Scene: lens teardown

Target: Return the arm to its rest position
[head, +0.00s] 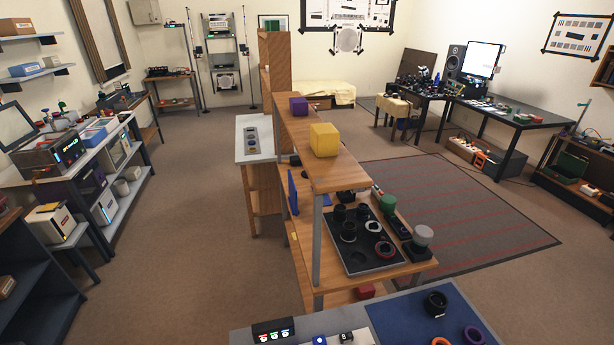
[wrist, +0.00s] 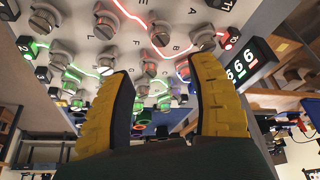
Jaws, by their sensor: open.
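My gripper (wrist: 160,74) shows in the wrist view as two yellow ribbed fingers with dark inner pads. The fingers are spread well apart and nothing is held between them. Beyond the fingertips is a pale panel (wrist: 115,58) with several round knobs, letters and glowing red and green lines. How far the fingertips are from the panel is hard to tell, but no contact shows. I cannot make out my arm or gripper in the head view.
The head view shows a wooden shelf unit (head: 355,177) with a yellow cube (head: 324,140), a purple cube (head: 299,107) and a dark tray (head: 369,263) of lens parts. A blue mat (head: 405,322) lies at the front. Open carpet (head: 180,230) lies left of the shelf.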

